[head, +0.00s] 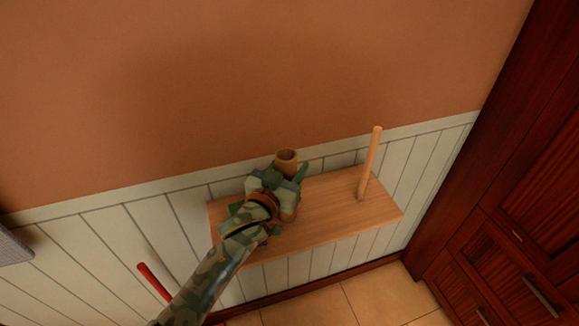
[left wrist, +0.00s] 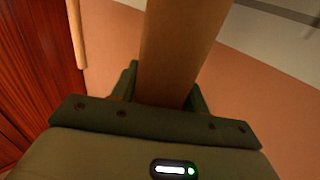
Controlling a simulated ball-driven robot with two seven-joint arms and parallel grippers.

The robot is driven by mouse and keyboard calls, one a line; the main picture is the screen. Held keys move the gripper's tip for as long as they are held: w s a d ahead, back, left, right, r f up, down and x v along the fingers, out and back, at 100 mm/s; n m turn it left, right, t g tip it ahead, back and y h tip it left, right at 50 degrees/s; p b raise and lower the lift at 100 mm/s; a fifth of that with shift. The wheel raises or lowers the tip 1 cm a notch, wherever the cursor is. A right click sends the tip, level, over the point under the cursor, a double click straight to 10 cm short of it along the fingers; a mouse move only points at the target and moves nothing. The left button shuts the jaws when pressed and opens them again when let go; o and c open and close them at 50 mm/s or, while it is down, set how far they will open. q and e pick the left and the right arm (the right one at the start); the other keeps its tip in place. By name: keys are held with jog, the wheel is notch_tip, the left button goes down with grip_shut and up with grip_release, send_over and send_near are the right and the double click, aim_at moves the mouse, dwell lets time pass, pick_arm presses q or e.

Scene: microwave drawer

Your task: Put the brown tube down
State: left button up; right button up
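A brown tube (head: 287,160) stands upright over the left part of a wooden shelf (head: 330,225). My left gripper (head: 286,185) is around the tube, with a finger on each side of it. In the left wrist view the tube (left wrist: 172,55) runs between the two fingers of my left gripper (left wrist: 165,85), which look shut on it. My right gripper is not in view.
A thin wooden peg (head: 370,160) stands upright on the shelf's right part. Dark red cabinets (head: 500,200) are at the right. A red rod (head: 153,282) is at the lower left. The shelf between tube and peg is clear.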

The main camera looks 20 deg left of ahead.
pick_arm(q)
jog(key=shift+o, duration=1.4)
jog(key=shift+s+r, duration=0.1)
jog(key=shift+r, duration=0.15)
jog(key=s+a+p, duration=0.1)
jog(key=s+a, duration=0.1)
jog(key=s, duration=0.9)
jog(key=shift+s+a, duration=0.15)
jog(key=shift+s, duration=0.15)
jog(key=shift+f, duration=0.1)
